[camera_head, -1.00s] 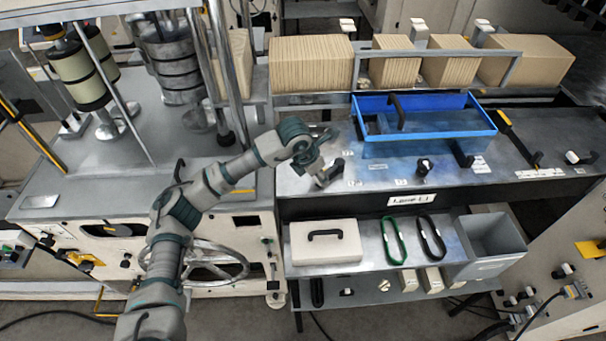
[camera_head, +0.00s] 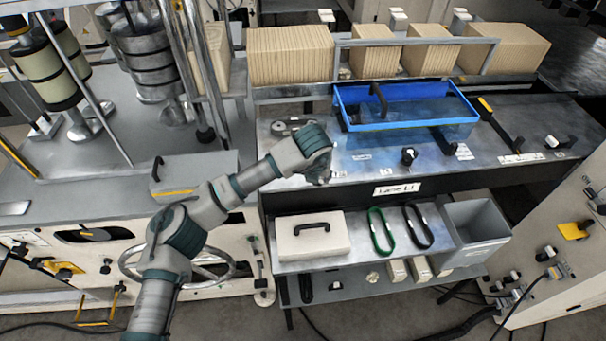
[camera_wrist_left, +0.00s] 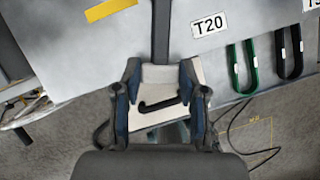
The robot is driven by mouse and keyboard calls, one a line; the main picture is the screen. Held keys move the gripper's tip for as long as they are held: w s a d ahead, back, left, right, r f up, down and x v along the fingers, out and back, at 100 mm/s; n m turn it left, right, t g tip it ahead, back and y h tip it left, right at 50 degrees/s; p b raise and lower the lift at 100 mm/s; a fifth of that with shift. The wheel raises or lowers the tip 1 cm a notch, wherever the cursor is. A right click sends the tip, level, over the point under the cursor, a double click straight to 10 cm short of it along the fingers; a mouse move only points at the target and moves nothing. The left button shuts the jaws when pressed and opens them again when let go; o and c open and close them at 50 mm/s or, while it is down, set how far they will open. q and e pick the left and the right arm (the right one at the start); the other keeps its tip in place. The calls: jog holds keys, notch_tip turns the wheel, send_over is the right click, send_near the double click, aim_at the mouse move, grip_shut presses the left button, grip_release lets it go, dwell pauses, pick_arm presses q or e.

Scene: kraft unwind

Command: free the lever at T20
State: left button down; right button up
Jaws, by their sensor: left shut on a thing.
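The T20 label (camera_wrist_left: 209,24) lies on the grey bench top in the left wrist view. A dark lever bar (camera_wrist_left: 161,30) runs down from the top of that view beside the label, to its left. My left gripper (camera_wrist_left: 160,72) is closed around the pale grey end of this bar, one blue-lined finger on each side. In the head view my left gripper (camera_head: 318,178) is at the front left edge of the bench and hides most of the lever there. My right gripper is not in view.
A blue tray (camera_head: 415,125) stands on the bench behind my gripper. The shelf below holds a white case (camera_head: 313,243) with a black handle, a green loop (camera_head: 374,232), a black loop (camera_head: 409,228) and a grey bin (camera_head: 482,250).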

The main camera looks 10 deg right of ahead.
pick_arm(q)
jog(key=shift+d+r, duration=0.1)
jog(key=shift+d, duration=0.1)
dwell(0.3)
jog(key=c, duration=0.6)
grip_release()
jog(key=shift+c, duration=0.2)
jog(key=v, duration=1.1)
jog(key=shift+s+r, duration=0.2)
jog(key=shift+r, duration=0.15)
jog(key=shift+d, duration=0.1)
